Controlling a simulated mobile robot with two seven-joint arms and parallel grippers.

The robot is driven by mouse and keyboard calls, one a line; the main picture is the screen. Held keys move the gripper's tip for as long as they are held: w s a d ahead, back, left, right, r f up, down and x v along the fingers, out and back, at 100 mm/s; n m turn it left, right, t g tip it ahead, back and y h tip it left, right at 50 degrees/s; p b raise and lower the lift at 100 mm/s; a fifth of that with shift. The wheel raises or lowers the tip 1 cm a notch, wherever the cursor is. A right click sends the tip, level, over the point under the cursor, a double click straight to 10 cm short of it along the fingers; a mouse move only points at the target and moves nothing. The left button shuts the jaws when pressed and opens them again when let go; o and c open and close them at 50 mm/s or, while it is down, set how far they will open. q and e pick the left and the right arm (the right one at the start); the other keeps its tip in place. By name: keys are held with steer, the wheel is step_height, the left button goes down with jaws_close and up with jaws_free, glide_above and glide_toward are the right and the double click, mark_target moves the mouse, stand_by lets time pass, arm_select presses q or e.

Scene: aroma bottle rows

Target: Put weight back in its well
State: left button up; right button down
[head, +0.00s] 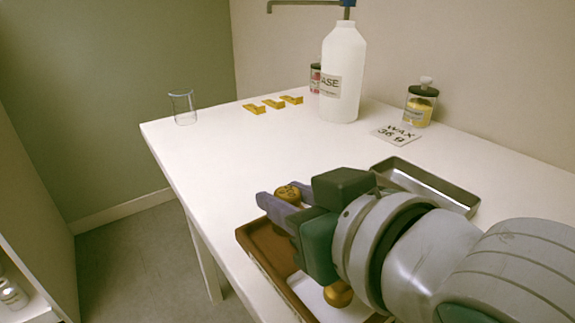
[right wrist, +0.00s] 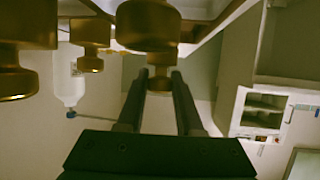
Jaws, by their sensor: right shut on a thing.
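A brass weight (head: 288,192) with dark marks on its top is between the fingers of my right gripper (head: 279,196). In the right wrist view the picture is upside down, and the fingers (right wrist: 160,85) are shut on the knob of a brass weight (right wrist: 148,25). The brown weight box (head: 257,240) lies below the gripper at the table's front edge. Another brass weight (head: 338,294) shows at the box, under my right arm. In the right wrist view, other weights (right wrist: 90,33) stand to the left. The wells are hidden. My left gripper is out of view.
A steel tray (head: 425,185) lies right of the gripper. Behind are a WAX 36 g card (head: 396,135), a yellow jar (head: 420,104), a white pump bottle (head: 343,75), several yellow pieces (head: 273,104) and a glass beaker (head: 184,106). The table's middle is clear.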

step_height(320, 180, down, 2)
steer(key=shift+f+b, duration=0.25)
steer(key=shift+b, duration=0.05)
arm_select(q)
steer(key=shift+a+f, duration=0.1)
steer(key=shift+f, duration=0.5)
arm_select(e)
steer(key=shift+f, duration=0.1)
steer(key=c, duration=0.6)
jaws_free()
steer(key=shift+o, duration=0.2)
